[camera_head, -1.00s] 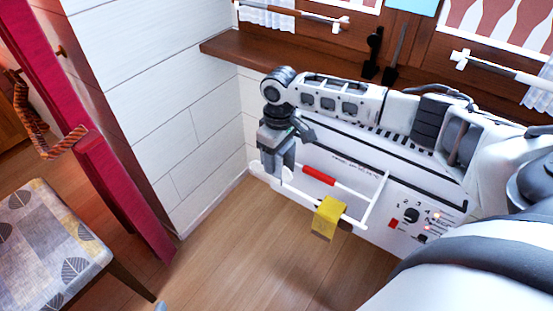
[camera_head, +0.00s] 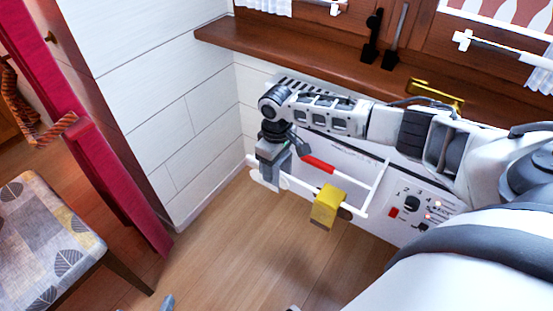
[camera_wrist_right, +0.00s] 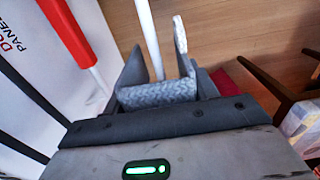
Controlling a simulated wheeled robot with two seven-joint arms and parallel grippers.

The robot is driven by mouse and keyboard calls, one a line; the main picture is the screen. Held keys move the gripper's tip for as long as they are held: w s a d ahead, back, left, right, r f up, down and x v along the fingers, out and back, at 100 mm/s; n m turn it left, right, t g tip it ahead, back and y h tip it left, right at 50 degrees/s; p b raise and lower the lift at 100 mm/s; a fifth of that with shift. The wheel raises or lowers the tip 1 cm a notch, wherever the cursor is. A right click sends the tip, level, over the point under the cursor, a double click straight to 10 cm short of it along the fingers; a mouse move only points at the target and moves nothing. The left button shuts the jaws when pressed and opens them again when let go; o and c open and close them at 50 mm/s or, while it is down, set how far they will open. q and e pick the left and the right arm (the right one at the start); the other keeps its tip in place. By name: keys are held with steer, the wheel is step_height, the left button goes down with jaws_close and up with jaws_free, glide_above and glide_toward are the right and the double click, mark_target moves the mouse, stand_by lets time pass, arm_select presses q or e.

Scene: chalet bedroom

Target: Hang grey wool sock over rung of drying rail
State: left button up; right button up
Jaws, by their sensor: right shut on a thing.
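My right gripper (camera_head: 269,183) is at the left end of the white drying rail (camera_head: 362,207), which juts out from a white heater. In the right wrist view, my right gripper (camera_wrist_right: 158,75) is shut on the grey wool sock (camera_wrist_right: 158,93), a pale knitted band between the fingers. A white bar of the rail (camera_wrist_right: 149,38) runs in between the fingers towards the sock. Whether the sock touches or drapes over it, I cannot tell. In the head view the sock cannot be made out clearly. My left gripper is not identifiable.
A yellow cloth (camera_head: 328,204) hangs on the rail's front rung. A red piece (camera_head: 318,163) lies along the inner bar. The heater's control panel (camera_head: 412,206) is to the right. The wooden sill (camera_head: 290,55) is above, a patterned chair (camera_head: 45,245) at left. The floor (camera_head: 235,250) between is clear.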

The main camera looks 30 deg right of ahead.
steer(key=shift+f+b, duration=0.6)
steer(key=shift+f, duration=1.45)
arm_select(q)
steer(key=shift+w+d+r+t+h+b, duration=0.3)
steer(key=shift+d+r+t+b, duration=0.15)
steer(key=shift+r+t, duration=0.2)
arm_select(e)
steer(key=shift+f, duration=0.3)
steer(key=o, duration=1.1)
steer(key=shift+c, duration=0.2)
arm_select(q)
steer(key=shift+a, duration=0.1)
steer(key=shift+w, duration=0.1)
